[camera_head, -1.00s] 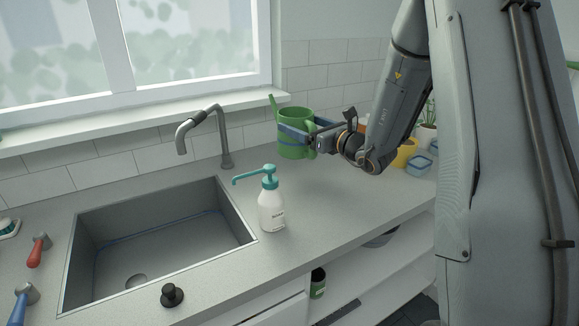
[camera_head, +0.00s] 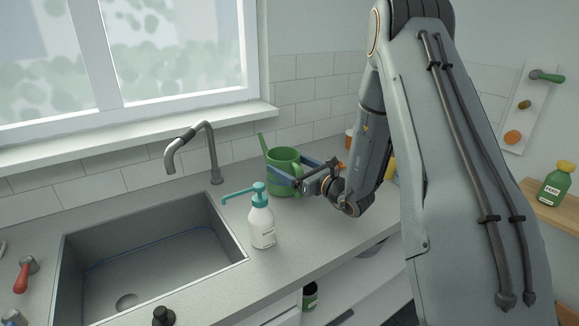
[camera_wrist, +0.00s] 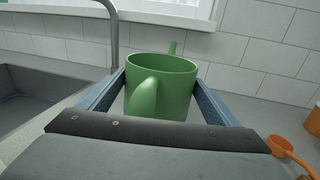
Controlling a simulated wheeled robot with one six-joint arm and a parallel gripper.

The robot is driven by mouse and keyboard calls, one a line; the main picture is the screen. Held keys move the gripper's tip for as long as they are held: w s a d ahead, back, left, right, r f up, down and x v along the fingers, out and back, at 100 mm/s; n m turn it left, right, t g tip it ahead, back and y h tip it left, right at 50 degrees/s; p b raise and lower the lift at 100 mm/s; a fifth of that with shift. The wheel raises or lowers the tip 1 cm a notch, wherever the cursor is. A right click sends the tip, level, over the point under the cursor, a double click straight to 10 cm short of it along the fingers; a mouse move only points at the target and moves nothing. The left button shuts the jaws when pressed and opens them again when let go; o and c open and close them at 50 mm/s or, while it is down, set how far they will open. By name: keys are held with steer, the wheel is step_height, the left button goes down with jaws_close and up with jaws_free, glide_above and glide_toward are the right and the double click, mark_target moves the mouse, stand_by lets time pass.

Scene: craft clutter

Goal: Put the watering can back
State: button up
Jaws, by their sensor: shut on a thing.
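The green watering can (camera_head: 287,179) is upright at the back of the counter, right of the tap, with its spout toward the window wall. My gripper (camera_wrist: 158,80) is shut on it, with one blue finger along each side of its body. The can also shows in the wrist view (camera_wrist: 176,72), its handle toward my palm and its rim open at the top. Its base looks at or very near the counter top; I cannot tell whether it touches.
A white pump bottle (camera_head: 262,226) with a teal head stands in front of the can. The sink (camera_head: 150,250) and the grey tap (camera_head: 213,155) are to the left. An orange object (camera_wrist: 285,146) lies at the right in the wrist view. A green bottle (camera_head: 554,188) stands on a wooden shelf.

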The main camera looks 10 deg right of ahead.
steer(key=shift+f, duration=0.35)
steer(key=shift+f, duration=0.2)
steer(key=o, duration=1.5)
steer(key=shift+r, duration=0.15)
steer(key=shift+b+v, duration=1.95)
steer(key=shift+v, duration=4.05)
